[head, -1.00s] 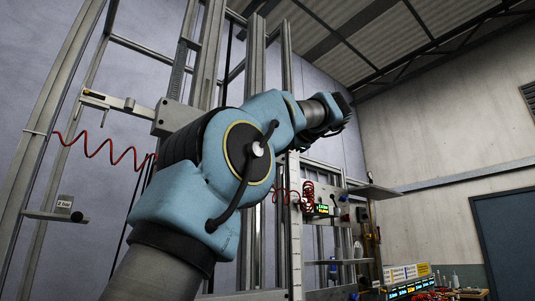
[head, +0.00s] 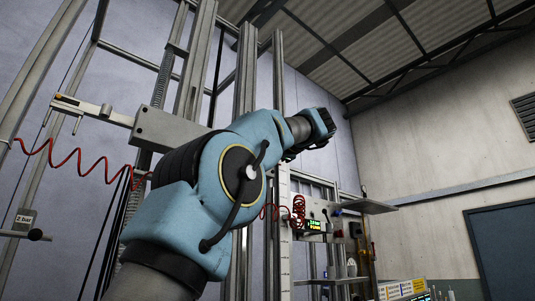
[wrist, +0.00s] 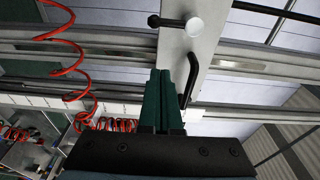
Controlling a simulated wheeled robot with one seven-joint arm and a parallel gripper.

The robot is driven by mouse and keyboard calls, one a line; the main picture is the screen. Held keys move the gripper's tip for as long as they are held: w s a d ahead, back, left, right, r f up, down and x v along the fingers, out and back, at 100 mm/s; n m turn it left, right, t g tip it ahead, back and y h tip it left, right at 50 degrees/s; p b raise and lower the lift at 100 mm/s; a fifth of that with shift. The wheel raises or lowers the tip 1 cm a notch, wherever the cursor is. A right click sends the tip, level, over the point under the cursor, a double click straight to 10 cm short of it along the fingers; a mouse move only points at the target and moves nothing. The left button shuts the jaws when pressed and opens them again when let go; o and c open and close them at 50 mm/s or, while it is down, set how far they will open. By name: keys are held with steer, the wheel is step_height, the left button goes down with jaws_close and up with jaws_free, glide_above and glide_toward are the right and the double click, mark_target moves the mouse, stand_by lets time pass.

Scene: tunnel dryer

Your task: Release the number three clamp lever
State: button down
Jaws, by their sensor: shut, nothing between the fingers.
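In the wrist view, my gripper (wrist: 163,75) points up the picture with its two green fingers shut together and empty. Just beyond the fingertips, a lever with a black ball knob and a pale round hub (wrist: 194,27) sits on a pale plate (wrist: 172,48). The fingertips appear apart from it. A black bent handle (wrist: 189,75) stands close beside the fingers on the right. No number shows on either, so I cannot tell which is the number three clamp lever. In the head view my arm reaches up and right; the fingers are not clear there.
Metal uprights and rails (head: 248,65) stand behind my arm. Red coiled hoses (wrist: 80,85) hang to the left in the wrist view.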

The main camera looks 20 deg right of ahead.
steer(key=w+a+p, duration=0.2)
steer(key=w+a, duration=0.1)
steer(key=a, duration=0.2)
steer(key=shift+w, duration=0.2)
steer(key=shift+s+a+f+b, duration=0.15)
steer(key=shift+a+b, duration=0.1)
steer(key=shift+b, duration=0.15)
